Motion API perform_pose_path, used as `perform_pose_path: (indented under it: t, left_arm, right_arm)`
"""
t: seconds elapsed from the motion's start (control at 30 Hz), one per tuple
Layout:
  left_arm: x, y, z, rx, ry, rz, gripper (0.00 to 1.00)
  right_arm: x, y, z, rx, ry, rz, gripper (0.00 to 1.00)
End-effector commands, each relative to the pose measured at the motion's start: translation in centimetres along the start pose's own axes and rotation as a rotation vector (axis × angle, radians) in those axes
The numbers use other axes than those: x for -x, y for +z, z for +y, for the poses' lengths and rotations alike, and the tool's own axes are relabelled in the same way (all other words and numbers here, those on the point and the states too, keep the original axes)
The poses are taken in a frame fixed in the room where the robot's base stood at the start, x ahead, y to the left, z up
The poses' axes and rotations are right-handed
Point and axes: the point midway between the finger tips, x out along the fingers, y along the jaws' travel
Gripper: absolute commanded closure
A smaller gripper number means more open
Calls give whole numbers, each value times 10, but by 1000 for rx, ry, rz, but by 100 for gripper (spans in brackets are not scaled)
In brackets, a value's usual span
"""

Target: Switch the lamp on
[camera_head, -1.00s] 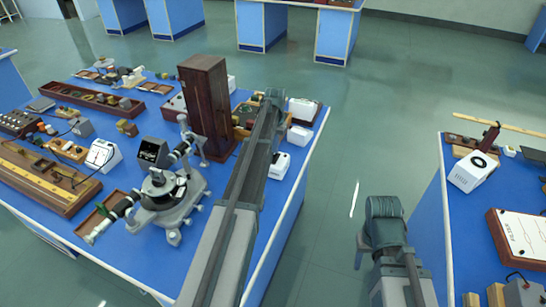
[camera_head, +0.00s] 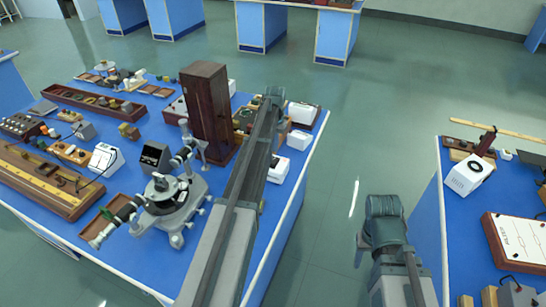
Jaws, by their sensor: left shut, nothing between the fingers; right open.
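A tall dark brown wooden box (camera_head: 207,112) stands on the left blue bench behind the grey spectrometer (camera_head: 170,193); it may be the lamp's housing, but I cannot tell. No lamp switch can be made out. My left gripper (camera_head: 273,96) is at the far end of the arm, to the right of the brown box; its shut fingers are largely hidden by the arm. My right gripper (camera_head: 364,246) is over the floor between the benches, open and empty, mostly hidden by its wrist.
White boxes stand near the left bench's right edge, one of them (camera_head: 299,139) just right of my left arm. A wooden rail (camera_head: 45,182) and several small parts crowd the left bench (camera_head: 270,225). The right bench (camera_head: 455,230) holds a white instrument (camera_head: 468,178). Floor separates the benches.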

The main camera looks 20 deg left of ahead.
Motion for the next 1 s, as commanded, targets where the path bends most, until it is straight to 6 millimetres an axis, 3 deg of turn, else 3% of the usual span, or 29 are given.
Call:
perform_pose_path:
  t: [0.4, 0.9, 1.0]
  left_arm:
    - [35, 0, 0, 0, 0, 0, 100]
    - [34, 0, 0, 0, 0, 0, 100]
    - [34, 9, 13, -11, -2, -2, 100]
  right_arm:
    - [34, 2, 3, 1, 0, 0, 50]
    - [34, 2, 3, 1, 0, 0, 50]
    - [34, 2, 3, 0, 0, 0, 50]
